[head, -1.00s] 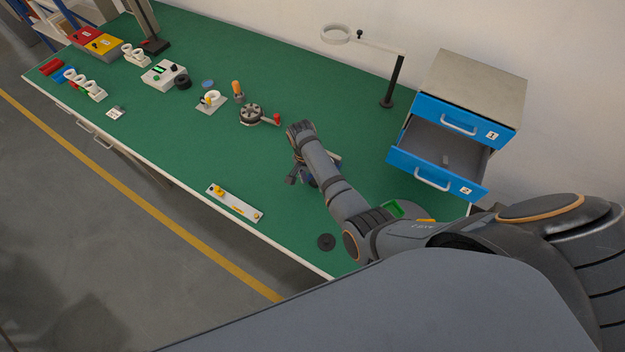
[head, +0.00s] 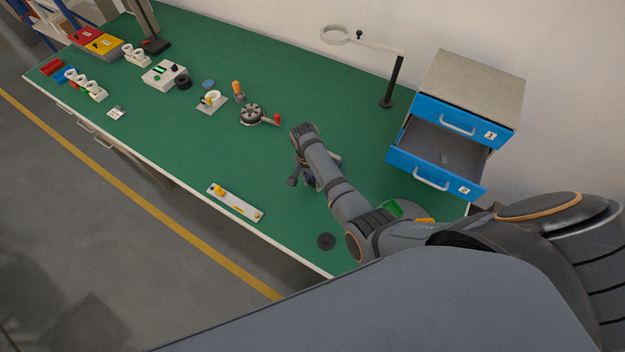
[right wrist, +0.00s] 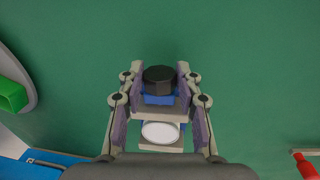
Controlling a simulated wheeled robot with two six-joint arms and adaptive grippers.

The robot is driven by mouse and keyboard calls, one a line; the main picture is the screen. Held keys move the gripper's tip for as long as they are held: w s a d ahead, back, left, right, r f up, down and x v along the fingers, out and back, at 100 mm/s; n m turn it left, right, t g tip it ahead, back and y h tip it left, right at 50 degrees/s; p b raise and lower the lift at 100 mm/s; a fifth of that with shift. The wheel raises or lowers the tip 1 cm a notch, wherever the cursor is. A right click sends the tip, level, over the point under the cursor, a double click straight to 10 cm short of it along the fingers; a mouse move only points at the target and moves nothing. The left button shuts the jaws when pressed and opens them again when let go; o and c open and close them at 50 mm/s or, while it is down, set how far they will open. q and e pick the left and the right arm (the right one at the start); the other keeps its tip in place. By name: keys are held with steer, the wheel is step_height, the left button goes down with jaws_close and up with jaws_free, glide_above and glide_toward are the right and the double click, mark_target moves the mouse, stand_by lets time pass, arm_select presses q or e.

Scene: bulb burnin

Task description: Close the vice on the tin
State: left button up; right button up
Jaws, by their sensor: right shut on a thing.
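The vice (right wrist: 160,99) shows in the right wrist view as a blue body with pale grey jaw plates. A round, white-topped tin (right wrist: 160,132) sits between the plates; I cannot tell whether both touch it. My right gripper (right wrist: 159,76) points down at the vice, with its fingers on either side of the black knob (right wrist: 160,77) and shut on it. In the head view my right arm covers most of the vice, and the tin is hidden. My left gripper is in neither current view.
A blue-fronted drawer cabinet (head: 487,85) stands at the back right, its lower drawer open. A ring lamp on a post (head: 392,82) stands behind my arm. A reel with a red-knobbed crank (head: 252,114) is left of my wrist. A white strip (head: 236,202) lies near the front edge.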

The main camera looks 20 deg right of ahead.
steer(key=t+p, duration=0.1)
steer(key=p, duration=0.1)
steer(key=t+y+p, duration=0.1)
steer(key=shift+s+d+r+y+p, duration=0.2)
steer(key=shift+r+y+p, duration=0.05)
steer(key=shift+y+p, duration=0.1)
steer(key=shift+s+f+t+y+p, duration=0.1)
steer(key=shift+f+t+y+p, duration=0.1)
steer(key=shift+t+y+p, duration=0.5)
steer(key=shift+d+f+t+y, duration=0.1)
steer(key=shift+t+y, duration=0.35)
steer(key=shift+t, duration=0.35)
steer(key=o, duration=1.2)
steer(key=shift+c, duration=0.2)
steer(key=v, duration=1.2)
steer(key=shift+s, duration=0.15)
